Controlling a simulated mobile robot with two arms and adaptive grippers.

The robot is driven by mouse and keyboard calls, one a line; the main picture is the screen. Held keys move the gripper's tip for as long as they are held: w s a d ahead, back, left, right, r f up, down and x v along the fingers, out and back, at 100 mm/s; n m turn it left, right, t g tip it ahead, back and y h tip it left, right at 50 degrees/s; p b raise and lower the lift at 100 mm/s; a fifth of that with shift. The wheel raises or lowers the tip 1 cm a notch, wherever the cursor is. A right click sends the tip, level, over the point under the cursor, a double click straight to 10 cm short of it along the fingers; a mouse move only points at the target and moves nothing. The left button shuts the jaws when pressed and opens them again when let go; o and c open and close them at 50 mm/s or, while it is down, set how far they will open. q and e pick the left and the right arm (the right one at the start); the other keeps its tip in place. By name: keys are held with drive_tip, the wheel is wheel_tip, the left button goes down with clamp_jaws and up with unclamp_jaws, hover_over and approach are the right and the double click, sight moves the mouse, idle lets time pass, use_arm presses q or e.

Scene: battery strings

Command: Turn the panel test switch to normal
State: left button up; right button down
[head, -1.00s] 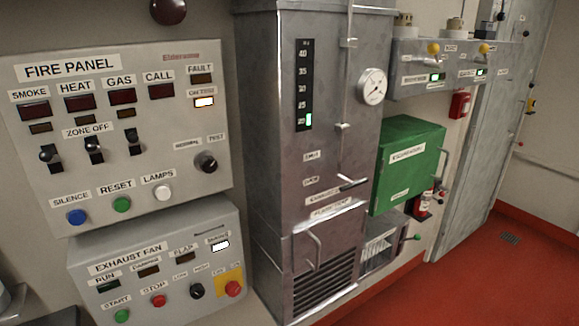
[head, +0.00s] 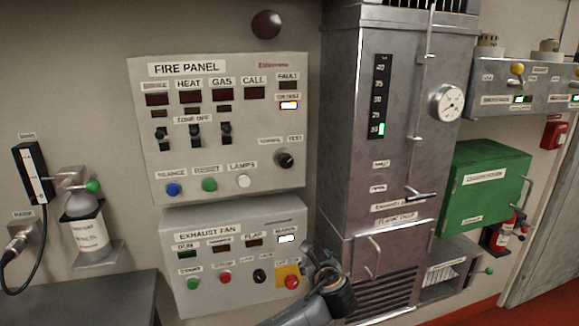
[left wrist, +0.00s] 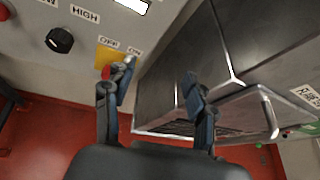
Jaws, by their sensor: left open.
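The test switch (head: 285,160) is a dark round knob at the lower right of the grey fire panel (head: 150,100). Its labels read NORMAL on the left and TEST on the right. Its pointer direction is too small to tell. The lamp (head: 289,105) above it, under the fault lamp, is lit. My left gripper (head: 318,262) is below the switch, near the right edge of the exhaust fan panel (head: 250,221). My right gripper is not in view.
The tall metal cabinet (head: 345,130) stands out right of the panels, with a handle (left wrist: 268,112) near my fingers. The exhaust fan's red knob (head: 291,282) is close to my gripper. A dark bench (head: 90,300) is at lower left. The space before the fire panel is clear.

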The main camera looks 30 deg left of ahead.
use_arm(q)
wheel_tip(320, 180, up, 17)
drive_tip(key=s+m+t+y, duration=0.2)
drive_tip(key=y, duration=0.1)
drive_tip(key=m+y, duration=0.1)
drive_tip(key=y, duration=0.1)
approach(287, 163)
drive_tip(key=shift+g, duration=0.3)
drive_tip(key=p+x, duration=0.1)
drive_tip(key=x, duration=0.5)
drive_tip(key=p+x, duration=0.1)
drive_tip(key=x, duration=0.2)
drive_tip(key=shift+w+r+p, duration=0.15)
drive_tip(key=shift+r+p, duration=0.15)
drive_tip(key=shift+w+a+f, duration=0.1)
drive_tip(key=shift+w+a, duration=0.25)
drive_tip(key=shift+a, duration=0.05)
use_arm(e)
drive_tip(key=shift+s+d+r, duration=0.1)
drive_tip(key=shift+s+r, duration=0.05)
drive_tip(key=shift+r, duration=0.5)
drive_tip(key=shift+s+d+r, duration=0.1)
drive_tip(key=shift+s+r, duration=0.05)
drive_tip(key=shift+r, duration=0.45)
use_arm(q)
drive_tip(key=c, duration=1.1)
